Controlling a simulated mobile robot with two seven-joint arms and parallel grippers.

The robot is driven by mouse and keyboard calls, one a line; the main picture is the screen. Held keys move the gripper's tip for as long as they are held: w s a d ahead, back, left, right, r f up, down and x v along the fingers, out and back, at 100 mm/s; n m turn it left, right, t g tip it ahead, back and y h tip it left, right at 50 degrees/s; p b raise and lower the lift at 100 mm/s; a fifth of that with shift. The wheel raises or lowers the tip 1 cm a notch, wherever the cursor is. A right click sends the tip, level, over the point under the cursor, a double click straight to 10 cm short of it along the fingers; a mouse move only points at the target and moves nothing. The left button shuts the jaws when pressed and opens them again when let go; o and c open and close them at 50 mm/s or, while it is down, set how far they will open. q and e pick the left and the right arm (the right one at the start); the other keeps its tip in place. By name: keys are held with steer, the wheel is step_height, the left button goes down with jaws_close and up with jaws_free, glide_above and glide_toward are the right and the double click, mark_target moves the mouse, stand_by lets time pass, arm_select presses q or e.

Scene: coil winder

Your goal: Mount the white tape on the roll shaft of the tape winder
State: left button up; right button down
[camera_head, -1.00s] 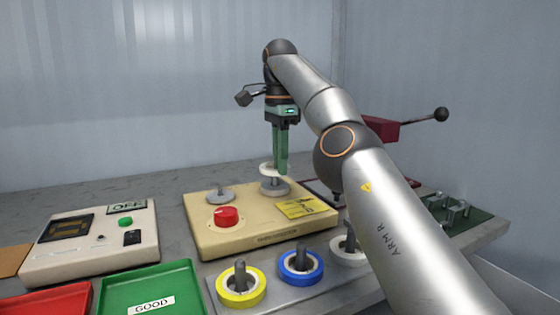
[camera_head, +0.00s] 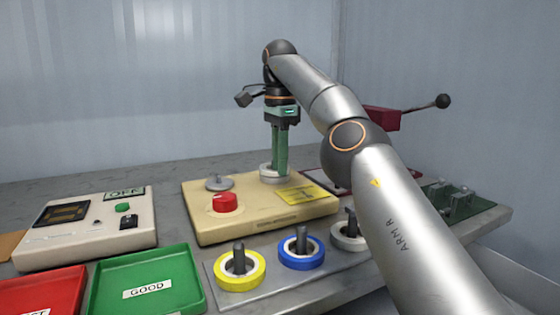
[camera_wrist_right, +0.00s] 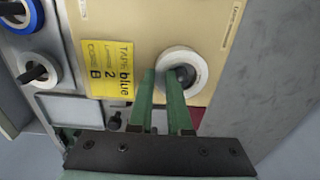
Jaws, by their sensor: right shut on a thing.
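The white tape (camera_head: 266,171) is at the rear right of the beige tape winder (camera_head: 240,230), at the roll shaft. In the right wrist view the white tape (camera_wrist_right: 198,58) is a ring around the dark shaft end (camera_wrist_right: 185,75). My right gripper (camera_head: 279,172) points down and is shut on the near side of the ring; its green fingers (camera_wrist_right: 163,74) straddle the tape wall. The fingers hide part of the tape, and I cannot tell whether it rests fully on its base. My left gripper is not in view.
A yellow tape (camera_head: 240,284), a blue tape (camera_head: 302,262) and another white tape (camera_head: 342,242) sit on pegs in front. The winder has a red knob (camera_head: 224,203) and a second metal disc (camera_head: 219,184). Green (camera_head: 190,262) and red trays lie front left.

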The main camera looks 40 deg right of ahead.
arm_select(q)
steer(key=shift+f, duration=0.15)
arm_select(e)
steer(key=shift+f, duration=0.15)
steer(key=c, duration=0.8)
jaws_free()
arm_select(q)
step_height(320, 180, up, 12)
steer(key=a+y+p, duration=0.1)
steer(key=p, duration=1.1)
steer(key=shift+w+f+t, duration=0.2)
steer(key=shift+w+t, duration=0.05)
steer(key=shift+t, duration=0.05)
arm_select(e)
step_height(320, 180, up, 12)
steer(key=shift+s+r, duration=0.15)
steer(key=shift+r, duration=0.1)
